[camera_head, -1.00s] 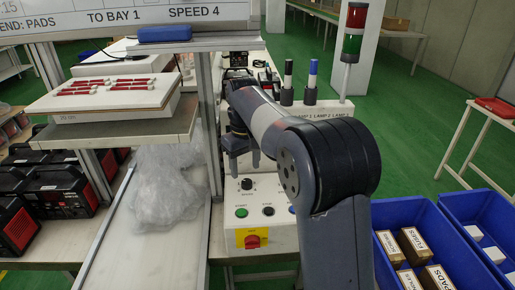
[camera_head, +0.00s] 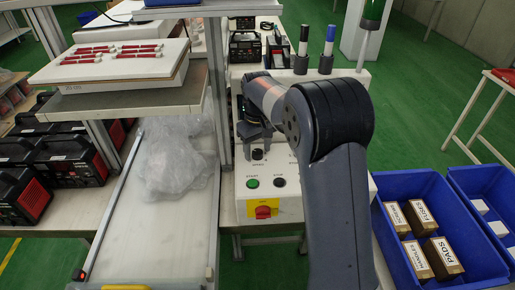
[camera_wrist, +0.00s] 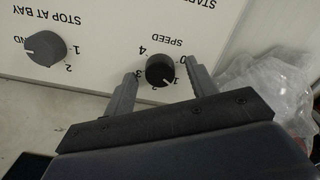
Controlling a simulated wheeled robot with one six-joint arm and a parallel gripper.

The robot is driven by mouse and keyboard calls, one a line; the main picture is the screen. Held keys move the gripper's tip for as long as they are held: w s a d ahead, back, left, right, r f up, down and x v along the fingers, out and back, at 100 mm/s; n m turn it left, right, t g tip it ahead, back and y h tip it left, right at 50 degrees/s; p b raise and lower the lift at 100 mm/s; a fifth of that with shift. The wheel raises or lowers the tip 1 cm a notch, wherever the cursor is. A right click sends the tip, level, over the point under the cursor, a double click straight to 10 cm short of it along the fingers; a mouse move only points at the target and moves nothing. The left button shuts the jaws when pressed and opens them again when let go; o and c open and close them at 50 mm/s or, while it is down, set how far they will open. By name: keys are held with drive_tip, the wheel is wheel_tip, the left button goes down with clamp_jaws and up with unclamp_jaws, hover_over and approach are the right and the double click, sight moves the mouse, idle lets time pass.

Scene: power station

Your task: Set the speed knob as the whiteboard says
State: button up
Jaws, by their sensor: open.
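The speed knob (camera_wrist: 160,70) is a black dial on the white control panel (camera_wrist: 95,30). In the wrist view its lettering is upside down, with "SPEED" above it and numbers around it. Its white mark points down and slightly right, near the low side of the scale; the exact number is unclear. My gripper (camera_wrist: 164,74) is open, one finger on each side of the knob, and I cannot tell whether they touch it. In the head view the gripper (camera_head: 256,131) is just behind the knob (camera_head: 257,155). The whiteboard's writing is out of view now.
A second dial (camera_wrist: 45,48), labelled "STOP AT BAY", sits left of the speed knob in the wrist view. Crumpled clear plastic (camera_head: 175,160) lies left.

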drive_tip(key=shift+f, duration=0.1)
drive_tip(key=shift+c, duration=0.3)
drive_tip(key=c, duration=0.9)
